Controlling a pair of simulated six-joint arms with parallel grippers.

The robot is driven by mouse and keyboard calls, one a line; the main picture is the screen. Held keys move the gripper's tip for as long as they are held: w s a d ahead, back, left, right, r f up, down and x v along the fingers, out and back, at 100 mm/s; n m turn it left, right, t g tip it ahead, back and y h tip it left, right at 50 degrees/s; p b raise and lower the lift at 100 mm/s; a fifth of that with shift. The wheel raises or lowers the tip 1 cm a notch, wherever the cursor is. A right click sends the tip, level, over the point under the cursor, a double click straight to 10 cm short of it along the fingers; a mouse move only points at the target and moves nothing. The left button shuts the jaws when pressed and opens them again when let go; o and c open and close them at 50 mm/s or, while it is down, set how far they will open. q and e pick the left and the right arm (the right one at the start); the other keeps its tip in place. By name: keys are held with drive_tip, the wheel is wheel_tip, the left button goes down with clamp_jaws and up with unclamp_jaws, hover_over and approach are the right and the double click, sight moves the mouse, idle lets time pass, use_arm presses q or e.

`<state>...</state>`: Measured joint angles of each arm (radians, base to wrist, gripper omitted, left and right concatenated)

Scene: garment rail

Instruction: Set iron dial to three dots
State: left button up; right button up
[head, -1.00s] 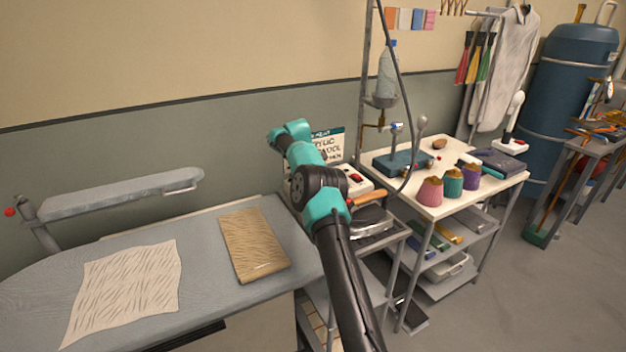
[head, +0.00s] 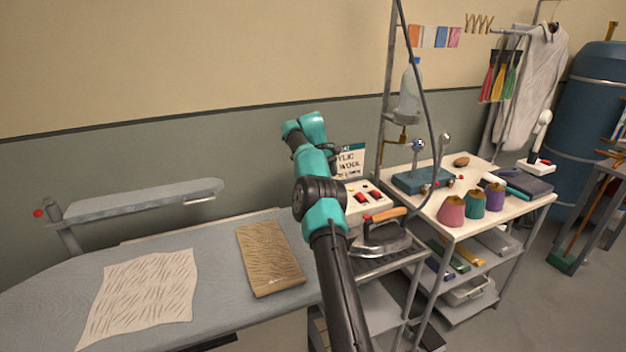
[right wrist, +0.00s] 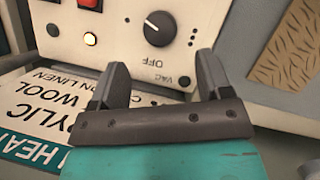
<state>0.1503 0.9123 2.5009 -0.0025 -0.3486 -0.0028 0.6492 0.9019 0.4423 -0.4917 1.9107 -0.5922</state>
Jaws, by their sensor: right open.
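A pale control box (head: 370,195) with red switches stands beyond my right arm; its left side is hidden by the arm. In the right wrist view, upside down, its front panel (right wrist: 215,12) carries a round black dial (right wrist: 160,28) with a white pointer mark, an OFF label and small dots. My right gripper (right wrist: 160,68) is open and empty, its fingers either side of the view below the dial, apart from it. In the head view its fingers are hidden. The iron (head: 382,240), with a wooden handle, rests right of the arm. My left gripper is not in view.
A fabric sign (head: 350,162) stands by the box. The ironing board (head: 215,260) holds a pale cloth (head: 145,290) and a brown folded cloth (head: 268,258). A cart (head: 425,205) with thread spools is at right.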

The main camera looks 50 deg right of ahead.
drive_tip(key=shift+s+r, duration=0.1)
drive_tip(key=shift+r, duration=0.05)
drive_tip(key=s+a+r+n+t+h, duration=0.2)
drive_tip(key=a+r+n+h, duration=0.3)
drive_tip(key=n, duration=1.3)
wheel_tip(320, 180, up, 4)
drive_tip(key=shift+a+f+t, duration=0.1)
drive_tip(key=shift+a+t, duration=0.8)
drive_tip(key=shift+a, duration=0.25)
drive_tip(key=shift+s, duration=0.1)
drive_tip(key=x, duration=1.7)
drive_tip(key=shift+d+f, duration=0.1)
drive_tip(key=shift+f, duration=0.1)
